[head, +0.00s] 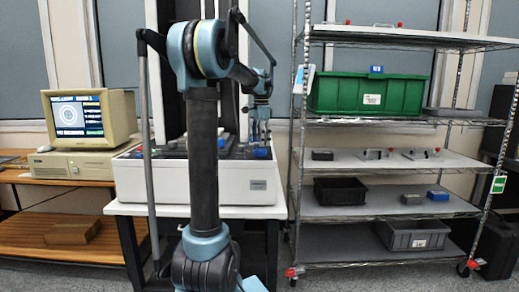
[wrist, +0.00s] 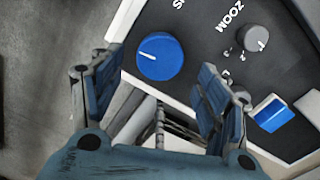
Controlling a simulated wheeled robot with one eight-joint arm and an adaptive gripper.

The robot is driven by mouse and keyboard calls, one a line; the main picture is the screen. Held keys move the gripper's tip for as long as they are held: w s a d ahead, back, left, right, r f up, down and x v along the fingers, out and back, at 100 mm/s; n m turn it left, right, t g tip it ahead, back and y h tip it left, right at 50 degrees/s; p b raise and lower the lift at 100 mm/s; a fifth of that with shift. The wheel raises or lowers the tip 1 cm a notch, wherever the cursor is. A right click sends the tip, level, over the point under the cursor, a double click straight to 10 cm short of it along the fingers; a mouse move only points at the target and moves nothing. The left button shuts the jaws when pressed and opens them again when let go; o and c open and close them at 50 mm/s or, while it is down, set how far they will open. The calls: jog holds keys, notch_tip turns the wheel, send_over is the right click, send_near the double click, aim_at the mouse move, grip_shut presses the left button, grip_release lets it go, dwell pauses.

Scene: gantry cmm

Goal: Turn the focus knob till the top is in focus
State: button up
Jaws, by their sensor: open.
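The blue focus knob (wrist: 160,57) is round with a white pointer line, on a dark panel; the end of its label, "US", shows beside it. My gripper (wrist: 157,82) is open, with its blue-padded fingers apart. In the wrist picture the knob lies between and just beyond the fingertips; I see no contact. In the head view my gripper (head: 260,138) is over the right part of the white machine (head: 205,185), its fingers small and partly hidden. The monitor screen (head: 75,115) at the left shows concentric rings and text; sharpness is too small to judge.
A grey zoom knob (wrist: 256,39) with numbers sits right of the blue knob. A blue switch (wrist: 272,113) is near the panel's lower right edge. A wire shelf rack with a green bin (head: 367,94) stands close to the machine's right; the computer desk is at its left.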

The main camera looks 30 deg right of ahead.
aim_at(261, 149)
notch_tip(261, 149, up, 8)
jog(key=shift+f, duration=0.2)
dwell(0.5)
jog(key=s+a+f+n, duration=0.2)
jog(key=a+f+n, duration=0.15)
jog(key=a, duration=0.55)
jog(key=s+a+f+n+t, duration=0.1)
jog(key=s+a+f+n, duration=0.25)
jog(key=a, duration=0.55)
jog(key=s+a+f+n, duration=0.2)
jog(key=a+f+n, duration=0.15)
jog(key=a, duration=0.45)
jog(key=s+a+f+n, duration=0.5)
jog(key=s+a+f, duration=0.2)
jog(key=f, duration=0.3)
jog(key=s+a+f+n+t, duration=0.1)
jog(key=s+a+f+n, duration=0.3)
jog(key=s+a+f, duration=0.3)
notch_tip(261, 149, down, 4)
jog(key=shift+s+a+f+n, duration=0.25)
jog(key=shift+s+a+n, duration=0.1)
jog(key=shift+s, duration=0.6)
